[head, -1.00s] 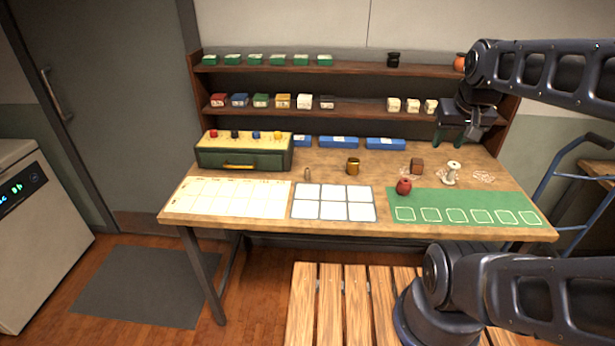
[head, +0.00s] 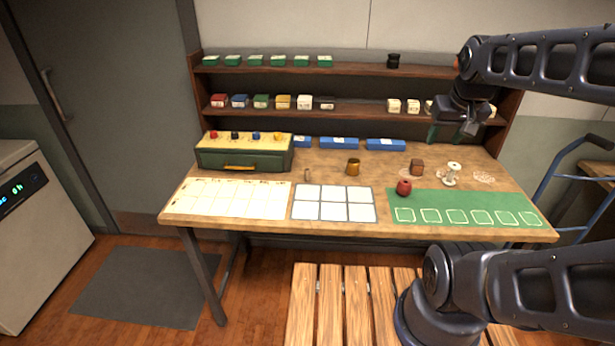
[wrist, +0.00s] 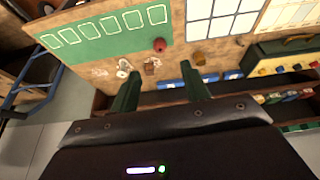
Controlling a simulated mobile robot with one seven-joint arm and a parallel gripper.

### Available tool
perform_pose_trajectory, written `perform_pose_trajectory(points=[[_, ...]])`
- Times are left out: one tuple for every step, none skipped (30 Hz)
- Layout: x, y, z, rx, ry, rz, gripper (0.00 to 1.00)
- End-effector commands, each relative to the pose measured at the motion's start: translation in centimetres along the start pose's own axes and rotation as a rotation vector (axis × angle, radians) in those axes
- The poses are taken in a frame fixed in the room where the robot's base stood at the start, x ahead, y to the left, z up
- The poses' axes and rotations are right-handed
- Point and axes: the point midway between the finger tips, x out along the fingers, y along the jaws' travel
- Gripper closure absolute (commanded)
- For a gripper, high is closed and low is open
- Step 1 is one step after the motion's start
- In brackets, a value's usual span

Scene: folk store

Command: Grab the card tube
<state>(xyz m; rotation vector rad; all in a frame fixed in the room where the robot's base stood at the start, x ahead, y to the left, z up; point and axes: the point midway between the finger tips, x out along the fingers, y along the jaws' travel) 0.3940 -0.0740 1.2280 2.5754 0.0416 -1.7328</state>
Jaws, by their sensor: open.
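No object is plainly marked as the card tube. The round, upright brown-gold piece (head: 352,166) at the middle of the workbench looks most like a short tube. It also shows in the wrist view (wrist: 200,58), beyond the right fingertip. A white spool-like piece (head: 452,173) stands upright at the bench's right; the wrist view shows it too (wrist: 123,70). My gripper (head: 451,134) is open and empty, raised above the back right of the bench, in front of the shelves. Its two green fingers (wrist: 162,86) are apart and touch neither piece.
A red round piece (head: 404,187) lies at the green mat's (head: 465,203) edge. A brown block (head: 417,166) sits behind it. A green box (head: 243,158) stands at the left, blue trays (head: 385,144) at the back. Shelves (head: 350,106) with small boxes rise close behind my gripper.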

Motion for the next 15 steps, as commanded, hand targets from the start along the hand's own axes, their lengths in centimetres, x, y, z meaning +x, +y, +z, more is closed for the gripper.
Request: perform_pose_trajectory(points=[[0.3,-0.4,-0.9,-0.026,-0.014,-0.002,0.54],[0.5,-0.6,-1.5,-0.044,-0.019,-0.004,0.54],[0.8,-1.0,-2.4,-0.069,-0.028,-0.006,0.54],[1.0,-1.3,-3.0,-0.089,-0.035,-0.008,0.54],[1.2,-1.6,-3.7,-0.109,-0.041,-0.009,0.54],[1.6,-2.0,-4.5,-0.135,-0.050,-0.012,0.54],[1.8,-2.4,-5.1,-0.154,-0.057,-0.014,0.54],[2.1,-2.7,-5.7,-0.174,-0.063,-0.016,0.54],[2.5,-3.2,-6.5,-0.200,-0.072,-0.019,0.54],[2.8,-3.5,-7.1,-0.219,-0.079,-0.021,0.54],[3.1,-4.0,-7.7,-0.239,-0.084,-0.023,0.54],[3.6,-4.5,-8.5,-0.266,-0.093,-0.027,0.54],[4.0,-4.9,-9.1,-0.285,-0.099,-0.029,0.54],[4.3,-5.4,-9.7,-0.305,-0.104,-0.031,0.54],[4.8,-6.0,-10.4,-0.333,-0.113,-0.035,0.54]])
